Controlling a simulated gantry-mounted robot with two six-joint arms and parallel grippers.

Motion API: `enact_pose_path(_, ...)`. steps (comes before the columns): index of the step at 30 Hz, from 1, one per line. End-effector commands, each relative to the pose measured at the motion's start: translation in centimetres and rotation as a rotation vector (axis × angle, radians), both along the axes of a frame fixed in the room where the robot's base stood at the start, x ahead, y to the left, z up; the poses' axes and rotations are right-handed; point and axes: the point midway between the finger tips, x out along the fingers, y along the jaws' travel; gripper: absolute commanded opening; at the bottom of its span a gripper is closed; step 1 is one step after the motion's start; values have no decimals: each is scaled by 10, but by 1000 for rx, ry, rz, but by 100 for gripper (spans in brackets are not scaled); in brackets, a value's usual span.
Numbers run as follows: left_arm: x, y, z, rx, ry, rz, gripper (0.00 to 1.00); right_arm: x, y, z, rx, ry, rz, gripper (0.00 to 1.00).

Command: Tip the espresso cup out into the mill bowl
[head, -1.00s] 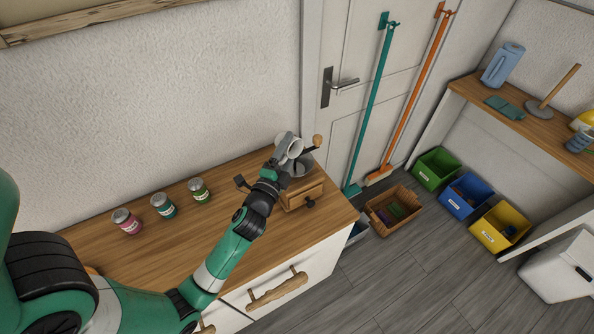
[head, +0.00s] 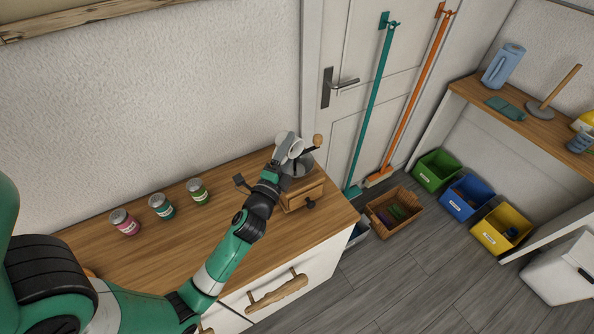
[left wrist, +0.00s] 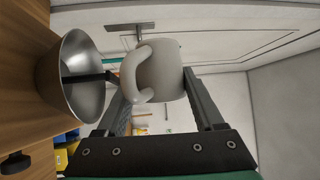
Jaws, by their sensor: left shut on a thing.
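My left gripper (head: 284,159) is shut on the espresso cup (head: 289,146), a small white-grey cup with a loop handle. It holds the cup in the air over the mill. In the left wrist view the cup (left wrist: 166,72) sits between the two fingers, its handle toward the bowl side. I cannot see into the cup or tell its contents. The metal mill bowl (left wrist: 84,98) is at the left of the wrist view, close to the cup but apart from it. In the head view the bowl (head: 303,168) is partly hidden by the cup and gripper. My right gripper is out of view.
The mill's wooden body (head: 303,196) stands near the counter's right end. Its crank knob (head: 318,140) rises beside the cup. Several cans, including a green one (head: 198,191), stand at the back left. The wooden counter (head: 165,250) is otherwise largely clear. A basket (head: 394,211) is on the floor.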

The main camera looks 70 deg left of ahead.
Motion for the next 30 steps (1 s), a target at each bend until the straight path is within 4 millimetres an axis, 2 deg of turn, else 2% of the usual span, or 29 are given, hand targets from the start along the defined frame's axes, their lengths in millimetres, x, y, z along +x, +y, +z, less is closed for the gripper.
enact_pose_path(30,1,-4,2,129,46,0,0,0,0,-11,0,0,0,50)
